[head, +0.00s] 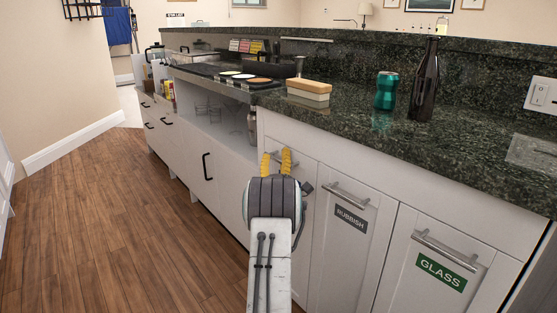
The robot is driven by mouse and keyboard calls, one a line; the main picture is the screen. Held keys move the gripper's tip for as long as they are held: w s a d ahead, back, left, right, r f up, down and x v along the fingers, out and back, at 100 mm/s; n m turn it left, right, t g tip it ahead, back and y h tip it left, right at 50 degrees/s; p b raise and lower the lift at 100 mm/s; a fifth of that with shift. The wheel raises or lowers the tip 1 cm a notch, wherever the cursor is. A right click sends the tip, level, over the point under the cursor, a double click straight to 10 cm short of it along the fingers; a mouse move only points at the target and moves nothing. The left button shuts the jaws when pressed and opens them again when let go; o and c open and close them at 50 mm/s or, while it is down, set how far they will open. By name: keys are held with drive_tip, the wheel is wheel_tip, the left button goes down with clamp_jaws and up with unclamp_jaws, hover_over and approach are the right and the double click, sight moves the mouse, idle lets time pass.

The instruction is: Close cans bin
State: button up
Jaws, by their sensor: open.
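My gripper (276,162) shows its two yellow fingers apart and empty, in front of the white cabinet fronts. It is at the upper part of a panel (312,163) left of the one labelled RUBBISH. A metal handle shows partly behind the fingers; I cannot tell whether they touch it. My gripper and arm hide much of this panel, and no CANS label shows. This panel looks close to level with its neighbours, but I cannot tell whether it is fully shut.
The RUBBISH (345,228) and GLASS (433,272) fronts stand to the right and look shut. A dark bottle (427,85), teal can (387,92) and wood-topped block (309,90) stand on the granite counter (460,135). The wooden floor (110,220) at left is clear.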

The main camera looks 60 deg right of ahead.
drive_tip(key=shift+a+f, duration=0.1)
drive_tip(key=v, duration=1.2)
drive_tip(key=shift+w, duration=0.1)
idle(0.7)
drive_tip(key=w+a+r+m+t+y+p, duration=0.25)
drive_tip(key=w+a+r+y+p, duration=0.65)
drive_tip(key=w+a+r+p, duration=0.6)
drive_tip(key=a+r+m+g+y+p, duration=0.2)
drive_tip(key=a+r+m+y+p, duration=0.15)
drive_tip(key=a+r+p, duration=0.4)
drive_tip(key=s+a+r+m+g+y+p, duration=0.1)
drive_tip(key=s+a+r+y+p, duration=0.1)
drive_tip(key=a+r+p, duration=0.3)
drive_tip(key=s+a+r+g+y+p, duration=0.1)
drive_tip(key=s+a+y+p, duration=0.1)
drive_tip(key=a, duration=0.4)
drive_tip(key=s+a+r+m+g+y+p, duration=0.1)
drive_tip(key=s+a+r+g+p, duration=0.1)
drive_tip(key=s, duration=0.4)
drive_tip(key=s+a+r+m+g+y+p, duration=0.1)
drive_tip(key=s+a+r+g+p, duration=0.1)
drive_tip(key=s+a+r+p, duration=0.2)
drive_tip(key=s+a+r+m+g+y+p, duration=0.1)
drive_tip(key=s+a+r+g+p, duration=0.1)
drive_tip(key=s+a+p, duration=0.4)
drive_tip(key=s+a+r, duration=0.1)
drive_tip(key=s, duration=0.2)
drive_tip(key=shift+a+r+m+p, duration=0.3)
drive_tip(key=shift+a+r+p, duration=0.1)
